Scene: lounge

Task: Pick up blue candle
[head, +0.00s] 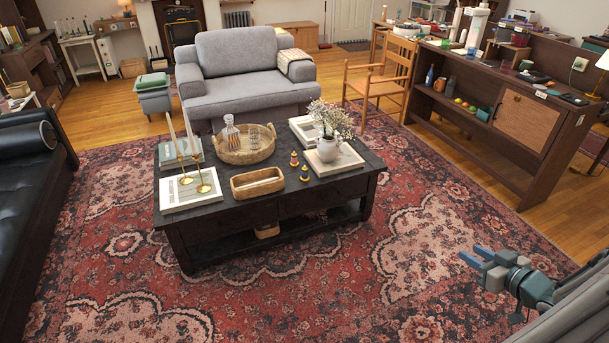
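No candle that is clearly blue can be made out. A small upright blue object (429,76) stands on the left shelf of the dark wooden sideboard; it is too small to tell whether it is a candle or a bottle. Tall pale candles (190,133) stand in brass holders on the coffee table. Small orange and dark pieces (294,160) stand near its middle. My gripper (475,257) is at the lower right above the rug, far from the sideboard and the table. Its two fingers look apart, with nothing between them.
The dark coffee table (235,211) stands mid-room, holding books, a round tray, a wooden box and a flower vase. A grey armchair (245,75) is behind it, a black sofa (30,190) at left. The sideboard (483,155) lines the right. Open rug (400,265) lies in front.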

